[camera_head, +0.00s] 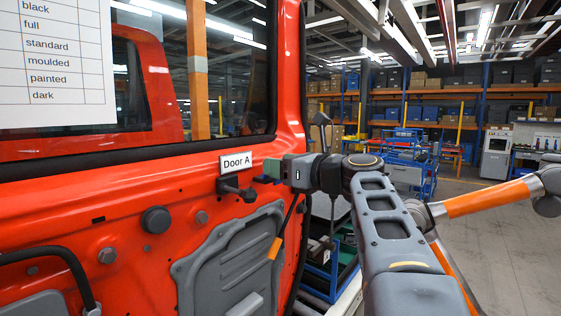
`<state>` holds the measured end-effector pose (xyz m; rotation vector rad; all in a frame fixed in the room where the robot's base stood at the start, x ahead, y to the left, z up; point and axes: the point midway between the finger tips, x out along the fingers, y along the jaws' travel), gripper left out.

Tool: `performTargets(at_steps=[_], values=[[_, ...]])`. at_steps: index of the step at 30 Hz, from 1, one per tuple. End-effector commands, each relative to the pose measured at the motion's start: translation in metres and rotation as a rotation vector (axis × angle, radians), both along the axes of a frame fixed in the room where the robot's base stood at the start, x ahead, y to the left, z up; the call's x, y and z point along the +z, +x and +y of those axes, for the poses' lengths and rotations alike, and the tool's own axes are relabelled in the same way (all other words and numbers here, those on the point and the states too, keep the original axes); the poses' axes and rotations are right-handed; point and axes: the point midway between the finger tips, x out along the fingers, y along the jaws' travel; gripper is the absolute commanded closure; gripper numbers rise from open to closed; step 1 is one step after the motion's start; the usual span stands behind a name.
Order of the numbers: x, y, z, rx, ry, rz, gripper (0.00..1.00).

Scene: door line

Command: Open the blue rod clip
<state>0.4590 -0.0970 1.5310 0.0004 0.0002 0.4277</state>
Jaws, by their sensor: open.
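The orange-red door (130,190) fills the left side of the head camera view, with a "Door A" label (237,163) on its inner panel. I cannot make out a blue rod clip on the door. My gripper (268,174) reaches in from the right at the door's right edge, close to a dark latch-like part (235,188) under the label. Its fingers are open, with greenish tips; nothing shows held between them. Whether they touch the door cannot be told. A thin dark rod or cable with an orange tag (274,248) runs down below my gripper.
A grey panel (225,265) and round plugs (155,220) sit on the door. A printed sheet (55,60) covers its upper left. Behind my arm are a blue cart (405,160) and shelves of bins (440,92). Open floor (490,230) lies to the right.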

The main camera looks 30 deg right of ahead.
Motion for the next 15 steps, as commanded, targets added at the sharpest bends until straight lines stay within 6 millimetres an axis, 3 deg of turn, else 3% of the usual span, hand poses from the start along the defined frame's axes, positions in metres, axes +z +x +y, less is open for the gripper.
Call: performTargets(at_steps=[11,15], values=[[-0.0001,0.0042,0.0023,0.0,-0.001,0.0,0.43],[-0.0002,0.0042,0.0022,0.0,-0.001,0.0,0.53]])
